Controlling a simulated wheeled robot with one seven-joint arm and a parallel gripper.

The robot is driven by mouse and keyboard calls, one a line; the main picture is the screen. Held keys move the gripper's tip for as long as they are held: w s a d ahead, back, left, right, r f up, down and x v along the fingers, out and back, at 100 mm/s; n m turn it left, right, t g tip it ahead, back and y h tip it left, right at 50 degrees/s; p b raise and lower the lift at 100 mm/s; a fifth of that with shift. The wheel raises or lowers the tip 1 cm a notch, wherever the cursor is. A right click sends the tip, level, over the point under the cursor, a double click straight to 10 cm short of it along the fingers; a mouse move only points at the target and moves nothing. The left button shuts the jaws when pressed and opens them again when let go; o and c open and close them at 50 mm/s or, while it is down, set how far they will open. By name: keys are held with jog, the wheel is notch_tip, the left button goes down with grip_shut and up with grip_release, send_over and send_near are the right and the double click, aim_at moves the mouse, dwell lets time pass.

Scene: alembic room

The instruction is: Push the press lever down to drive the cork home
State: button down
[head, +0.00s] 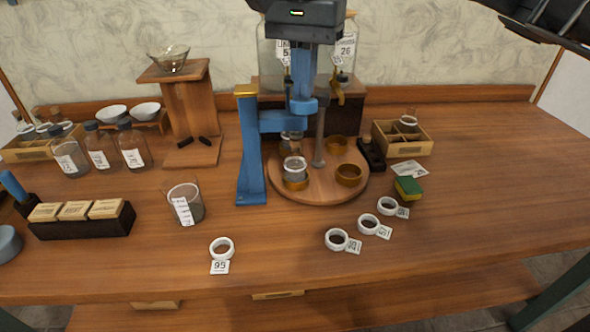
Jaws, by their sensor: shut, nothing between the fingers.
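The blue press (251,150) stands at mid-table, with a brass-topped upright and a blue cross arm. A grey rod with a rounded lower end (319,150) hangs at its right; I cannot tell surely whether this is the press lever. A glass jar (294,168) sits in a brass ring under the press, on a round wooden turntable (325,190). The cork is hard to make out. My gripper (303,60) is shut and empty, pointing down over the press. I cannot tell exactly where its fingertips end against the blue parts, or whether they touch.
Labelled jars stand behind the press. A glass beaker (186,204) is to its left. Several white rings with tags lie in front, near a green and yellow sponge (408,189). A wooden tray (402,138) stands at right. The table's far right is clear.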

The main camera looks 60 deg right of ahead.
jog(key=shift+s+a+p, duration=0.1)
jog(key=shift+p, duration=0.3)
jog(key=shift+f, duration=0.6)
jog(key=shift+s+a, duration=0.1)
jog(key=shift+a, duration=0.05)
dwell(0.3)
jog(key=shift+f, duration=0.6)
jog(key=shift+p, duration=0.5)
